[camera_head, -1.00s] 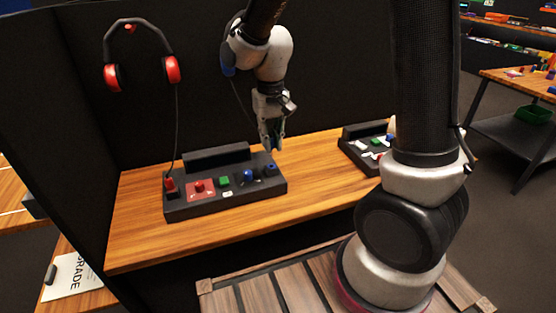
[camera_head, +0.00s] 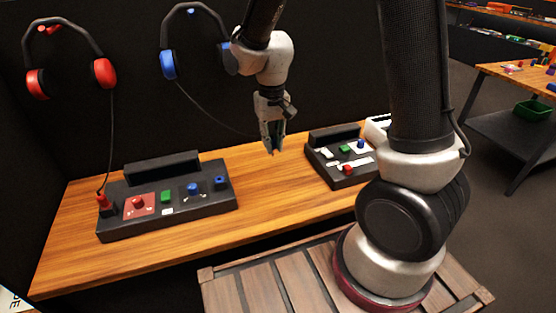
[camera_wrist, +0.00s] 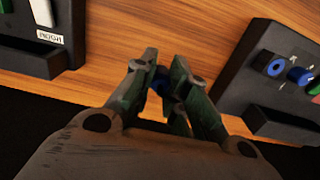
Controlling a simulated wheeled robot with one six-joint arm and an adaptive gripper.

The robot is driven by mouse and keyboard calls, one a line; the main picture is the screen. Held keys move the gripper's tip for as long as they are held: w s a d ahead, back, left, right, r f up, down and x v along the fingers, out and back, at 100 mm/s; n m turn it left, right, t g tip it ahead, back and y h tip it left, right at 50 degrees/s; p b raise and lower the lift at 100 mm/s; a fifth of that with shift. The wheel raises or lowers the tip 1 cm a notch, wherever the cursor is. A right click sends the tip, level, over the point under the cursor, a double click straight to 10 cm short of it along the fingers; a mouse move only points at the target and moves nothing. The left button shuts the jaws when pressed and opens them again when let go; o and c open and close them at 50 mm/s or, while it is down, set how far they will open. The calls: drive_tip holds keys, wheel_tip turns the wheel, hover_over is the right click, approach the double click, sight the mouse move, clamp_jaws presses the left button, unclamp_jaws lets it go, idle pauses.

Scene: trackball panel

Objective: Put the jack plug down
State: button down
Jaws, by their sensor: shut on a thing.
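My gripper (camera_head: 275,150) hangs over the wooden table (camera_head: 265,190), between the two panels and apart from both. Most of the plug is hidden by the fingers. A dark cable runs from the blue headphones (camera_head: 196,40) on the wall towards my gripper.
A second panel (camera_head: 340,172) stands to the right. Bare table lies between them.

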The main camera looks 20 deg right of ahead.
drive_tip(key=shift+f, duration=2.95)
drive_tip(key=shift+f, duration=0.2)
drive_tip(key=shift+f, duration=0.4)
drive_tip(key=c, duration=1.4)
unclamp_jaws()
